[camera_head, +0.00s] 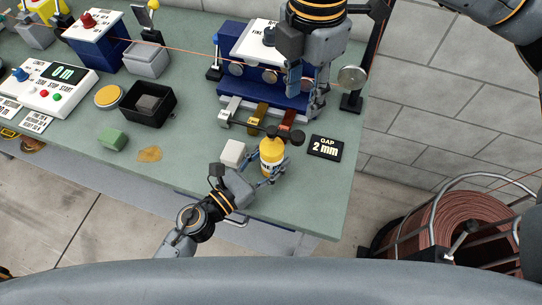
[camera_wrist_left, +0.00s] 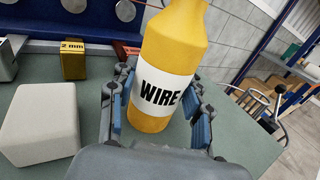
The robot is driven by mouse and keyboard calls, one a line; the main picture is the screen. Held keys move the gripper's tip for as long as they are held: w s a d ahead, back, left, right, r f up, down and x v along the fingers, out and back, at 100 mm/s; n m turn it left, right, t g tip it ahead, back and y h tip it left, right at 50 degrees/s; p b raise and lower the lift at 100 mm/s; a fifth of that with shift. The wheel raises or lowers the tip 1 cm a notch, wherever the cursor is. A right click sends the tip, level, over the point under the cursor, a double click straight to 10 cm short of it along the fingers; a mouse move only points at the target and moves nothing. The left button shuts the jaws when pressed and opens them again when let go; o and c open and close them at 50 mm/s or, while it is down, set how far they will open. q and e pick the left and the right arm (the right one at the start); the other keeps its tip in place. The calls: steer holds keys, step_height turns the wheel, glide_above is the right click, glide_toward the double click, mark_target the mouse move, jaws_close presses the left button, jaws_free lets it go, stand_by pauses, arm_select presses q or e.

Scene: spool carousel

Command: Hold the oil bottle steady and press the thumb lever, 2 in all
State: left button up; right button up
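The oil bottle (camera_head: 267,160) is yellow with a white label and stands near the table's front edge. In the left wrist view the bottle (camera_wrist_left: 163,88) fills the middle, its label reading WIRE and its top cut off. A dark bar with a round black knob (camera_head: 298,138) lies across the bottle top and seems to be the thumb lever. My right gripper (camera_head: 305,98) points down above and behind the knob, fingers apart and empty, not touching the lever.
A blue machine (camera_head: 262,95) stands behind the bottle. A white block (camera_head: 233,152) is left of it and a black GAP 2 mm sign (camera_head: 325,147) right. A copper wire spool (camera_head: 445,232) stands off the table's right side. The front right tabletop is clear.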

arm_select(q)
steer(key=c, duration=0.4)
steer(key=shift+o, duration=0.2)
arm_select(e)
jaws_close()
stand_by(0.6)
